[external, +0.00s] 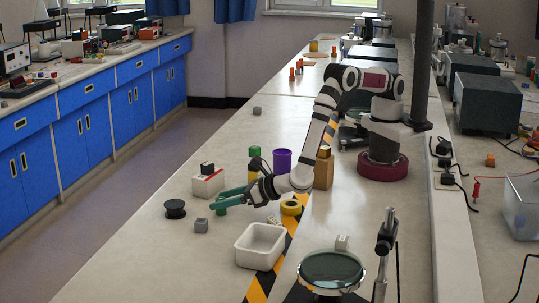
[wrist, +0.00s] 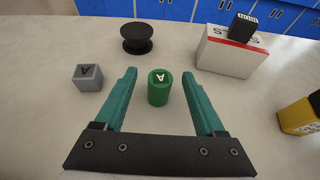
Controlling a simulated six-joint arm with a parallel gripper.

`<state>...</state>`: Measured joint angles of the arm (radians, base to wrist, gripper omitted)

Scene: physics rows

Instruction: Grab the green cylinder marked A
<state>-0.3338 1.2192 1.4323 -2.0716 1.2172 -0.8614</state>
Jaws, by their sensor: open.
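The green cylinder (wrist: 158,92) stands upright on the bench, with a black A on a white patch on its top. In the wrist view it lies between the two teal fingers of my gripper (wrist: 159,75), with a visible gap on each side. My gripper is open and holds nothing.
A grey cube (wrist: 88,77) marked A is left of the fingers. A black spool (wrist: 137,38) stands beyond. A white box (wrist: 226,53) bears a black block (wrist: 243,26). A white tray (external: 260,246) and purple cup (external: 281,162) are nearby.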

